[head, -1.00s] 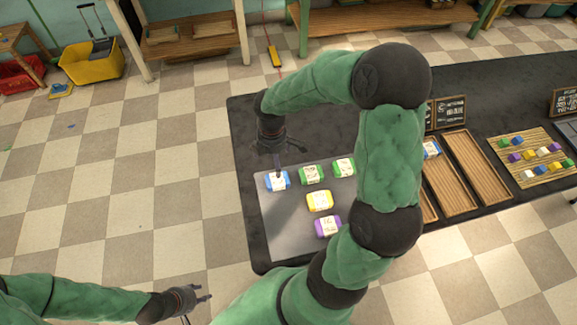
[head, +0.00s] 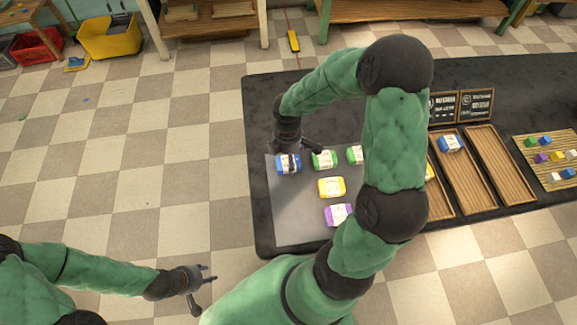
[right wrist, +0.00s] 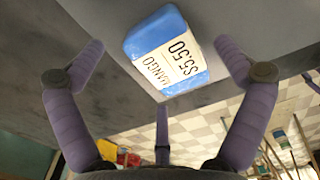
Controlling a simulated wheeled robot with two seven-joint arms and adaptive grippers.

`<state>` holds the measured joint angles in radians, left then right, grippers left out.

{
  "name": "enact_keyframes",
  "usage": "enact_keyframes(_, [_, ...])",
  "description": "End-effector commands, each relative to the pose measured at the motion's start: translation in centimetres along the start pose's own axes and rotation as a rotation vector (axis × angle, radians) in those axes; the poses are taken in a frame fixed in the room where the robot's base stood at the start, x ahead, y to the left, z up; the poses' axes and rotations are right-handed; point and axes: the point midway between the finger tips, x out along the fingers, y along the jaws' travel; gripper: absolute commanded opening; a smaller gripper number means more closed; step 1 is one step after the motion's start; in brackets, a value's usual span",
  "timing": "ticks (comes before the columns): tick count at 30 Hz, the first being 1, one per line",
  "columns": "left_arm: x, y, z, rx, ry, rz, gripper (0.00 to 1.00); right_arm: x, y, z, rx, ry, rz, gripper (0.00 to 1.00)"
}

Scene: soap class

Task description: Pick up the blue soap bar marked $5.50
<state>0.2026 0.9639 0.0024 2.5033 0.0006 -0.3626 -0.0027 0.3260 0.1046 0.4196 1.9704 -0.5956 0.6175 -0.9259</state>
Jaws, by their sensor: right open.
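The blue soap bar (head: 288,166) lies at the far left corner of the grey mat (head: 300,218). In the right wrist view the blue bar (right wrist: 155,55) has a white label reading "MANGO" and "$5.50", seen upside down. My right gripper (head: 297,150) is over this bar; its fingers (right wrist: 160,75) are spread on either side of it, open, with gaps visible. My left gripper (head: 205,285) is open and empty over the floor, left of the table.
Green bars (head: 324,159) (head: 355,154), a yellow bar (head: 332,187) and a purple bar (head: 338,214) lie on the mat. Another blue bar (head: 451,143) lies in a wooden tray (head: 462,180). Small signs (head: 476,104) stand behind the trays. My right arm hides part of the table.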

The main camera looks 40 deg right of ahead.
Motion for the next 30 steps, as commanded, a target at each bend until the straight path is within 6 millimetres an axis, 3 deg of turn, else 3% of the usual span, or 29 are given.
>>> enact_keyframes(2, [0.51, -0.18, -0.02, 0.000, 0.000, 0.000, 0.40, 0.89, 0.01, 0.01, 0.000, 0.000, 0.000, 1.00])
enact_keyframes(9, [0.37, -0.13, -0.02, 0.000, 0.000, 0.000, 0.40, 0.83, 0.04, 0.00, 0.001, 0.000, 0.001, 1.00])
enact_keyframes(15, [0.37, -0.13, -0.03, 0.000, 0.000, 0.000, 0.40, 0.83, 0.03, 0.00, 0.001, 0.000, 0.001, 0.43])
enact_keyframes(16, [0.37, -0.14, -0.03, 0.000, 0.000, 0.000, 0.40, 0.84, 0.03, 0.00, 0.001, 0.000, 0.001, 0.39])
enact_keyframes(30, [0.03, -0.01, -0.01, 0.000, 0.000, 0.000, 0.40, 0.31, 0.03, 0.00, 0.001, 0.000, 0.001, 0.39])
